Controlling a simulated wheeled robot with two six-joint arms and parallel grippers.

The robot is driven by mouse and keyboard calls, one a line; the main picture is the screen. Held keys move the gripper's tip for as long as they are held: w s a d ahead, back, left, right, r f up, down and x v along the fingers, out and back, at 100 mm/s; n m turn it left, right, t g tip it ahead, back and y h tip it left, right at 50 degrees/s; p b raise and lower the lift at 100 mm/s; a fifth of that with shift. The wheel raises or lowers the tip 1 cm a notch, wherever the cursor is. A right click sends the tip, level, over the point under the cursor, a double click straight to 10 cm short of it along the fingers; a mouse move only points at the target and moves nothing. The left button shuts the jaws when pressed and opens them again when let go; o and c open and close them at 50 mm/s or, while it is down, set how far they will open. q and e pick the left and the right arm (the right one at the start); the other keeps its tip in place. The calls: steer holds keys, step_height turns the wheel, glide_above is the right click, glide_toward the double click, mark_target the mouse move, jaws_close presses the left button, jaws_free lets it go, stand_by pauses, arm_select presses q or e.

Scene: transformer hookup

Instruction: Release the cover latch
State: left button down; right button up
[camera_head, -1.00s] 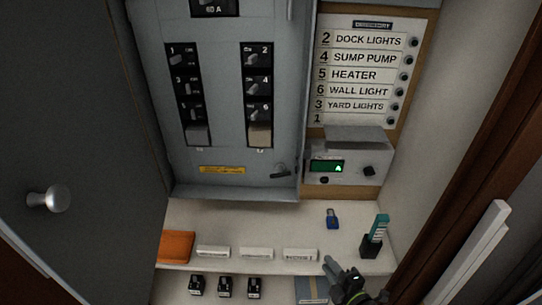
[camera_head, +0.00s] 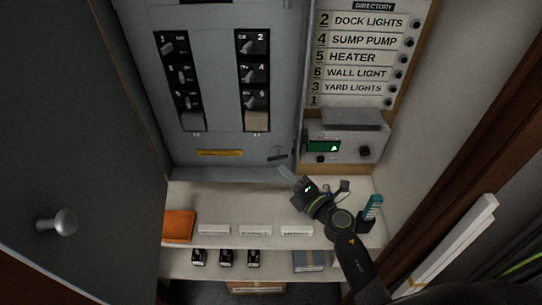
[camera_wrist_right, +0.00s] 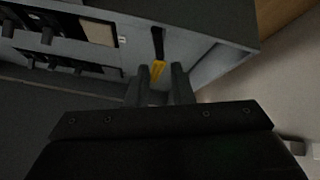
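The cover latch (camera_head: 277,155) is a small dark handle at the lower right corner of the grey panel cover (camera_head: 215,100). It also shows in the right wrist view as a dark bar (camera_wrist_right: 157,42), beyond the fingertips. My right gripper (camera_head: 286,173) is just below and right of the latch in the head view. The gap to the latch is hard to judge. My left gripper is out of view.
A grey box with a green display (camera_head: 325,146) is right of the panel. Below, a shelf (camera_head: 190,192) holds an orange item (camera_head: 178,226), white labels and a teal item (camera_head: 371,207). An open grey door (camera_head: 75,130) stands at left.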

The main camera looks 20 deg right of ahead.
mark_target(271, 158)
steer(key=x, duration=0.7)
steer(key=shift+w, duration=0.3)
jaws_close()
